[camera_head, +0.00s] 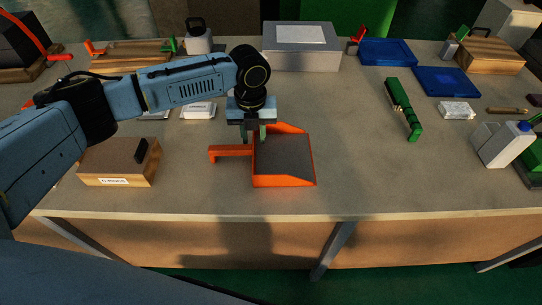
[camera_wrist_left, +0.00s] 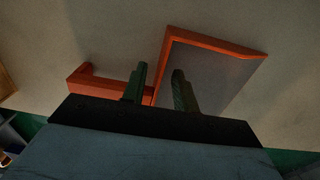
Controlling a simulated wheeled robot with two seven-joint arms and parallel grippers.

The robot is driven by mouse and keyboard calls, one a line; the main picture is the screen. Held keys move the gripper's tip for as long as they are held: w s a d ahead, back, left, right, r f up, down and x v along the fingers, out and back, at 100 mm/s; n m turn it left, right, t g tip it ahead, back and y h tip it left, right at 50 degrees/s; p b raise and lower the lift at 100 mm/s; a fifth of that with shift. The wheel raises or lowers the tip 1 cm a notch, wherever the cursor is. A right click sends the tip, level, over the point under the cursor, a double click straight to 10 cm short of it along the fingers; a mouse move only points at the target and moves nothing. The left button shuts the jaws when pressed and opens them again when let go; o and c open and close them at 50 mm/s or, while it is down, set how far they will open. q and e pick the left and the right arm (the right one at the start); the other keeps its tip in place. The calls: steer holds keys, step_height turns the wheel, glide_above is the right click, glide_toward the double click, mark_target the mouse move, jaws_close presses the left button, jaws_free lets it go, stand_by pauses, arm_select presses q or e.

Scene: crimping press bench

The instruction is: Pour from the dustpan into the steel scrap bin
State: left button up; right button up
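An orange dustpan (camera_head: 283,180) with a dark grey floor lies on the bench, its handle pointing left. It also shows in the left wrist view (camera_wrist_left: 215,42). No separate pieces can be made out in it. My left gripper (camera_head: 254,135) is over the pan's handle-side edge. In the left wrist view its fingers (camera_wrist_left: 160,85) are apart, one on each side of that edge; I cannot tell whether they touch it. My right gripper is not in view. I cannot make out a steel scrap bin for certain.
A grey box (camera_head: 301,58) with a pale top panel stands behind. A wooden box (camera_head: 113,170) is at left. A green tool (camera_head: 402,108), blue trays (camera_head: 446,82) and a white jug (camera_head: 499,145) are at right. The bench right of the dustpan is clear.

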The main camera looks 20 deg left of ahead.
arm_select(q)
steer(key=shift+f, duration=0.85)
steer(key=shift+r, duration=0.1)
jaws_close()
